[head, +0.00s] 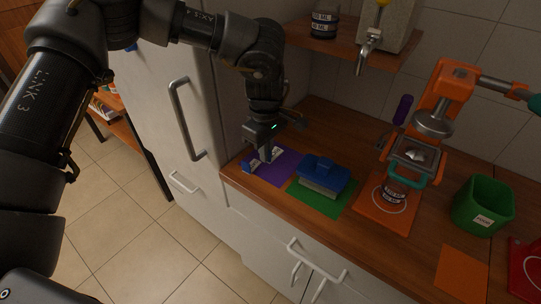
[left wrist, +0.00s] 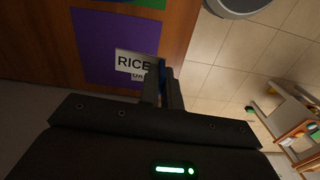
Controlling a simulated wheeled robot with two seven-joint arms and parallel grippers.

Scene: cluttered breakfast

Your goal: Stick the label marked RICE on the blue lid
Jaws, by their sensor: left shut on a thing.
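The white label marked RICE (left wrist: 132,62) shows in the left wrist view at the fingertips, above the purple mat (left wrist: 92,45). My left gripper (head: 262,157) is shut on the label's edge; the fingers hide part of it. A second white label (left wrist: 137,77), partly covered, shows just below it. A small blue thing (head: 247,166) is beside the fingers in the head view. My right gripper is not in view.
A green bin (head: 483,205) is at the right. A shelf (head: 340,39) with a tap overhangs the back. The counter's front edge is close to the mats.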

